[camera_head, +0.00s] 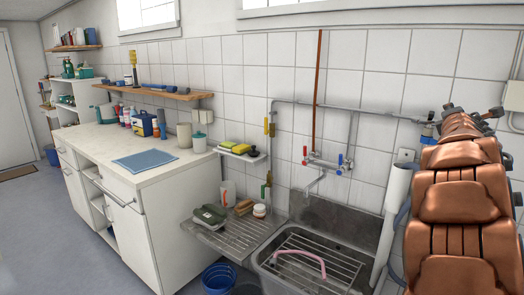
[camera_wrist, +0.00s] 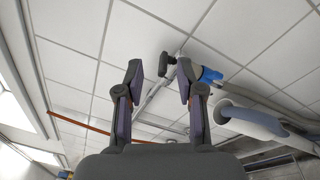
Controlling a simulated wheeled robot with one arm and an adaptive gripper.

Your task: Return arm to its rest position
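My arm (camera_head: 460,200) is raised at the right of the head view, in front of the tiled wall and right of the sink. It appears copper-coloured and segmented. My gripper (camera_wrist: 160,78) shows in the wrist view with its two dark fingers apart and nothing held between them. In the head view the gripper is mostly hidden behind the arm. Beyond the fingers, a grey pipe with a dark-handled fitting and a blue part (camera_wrist: 209,75) runs along the wall. I cannot tell how far the fingers are from it.
A metal sink (camera_head: 310,260) with a pink hose piece (camera_head: 302,257) lies left of my arm. Red and blue taps (camera_head: 325,162) are above it. A white standpipe (camera_head: 392,215) stands close beside my arm. The white counter (camera_head: 120,145) is at left; the floor (camera_head: 50,230) there is clear.

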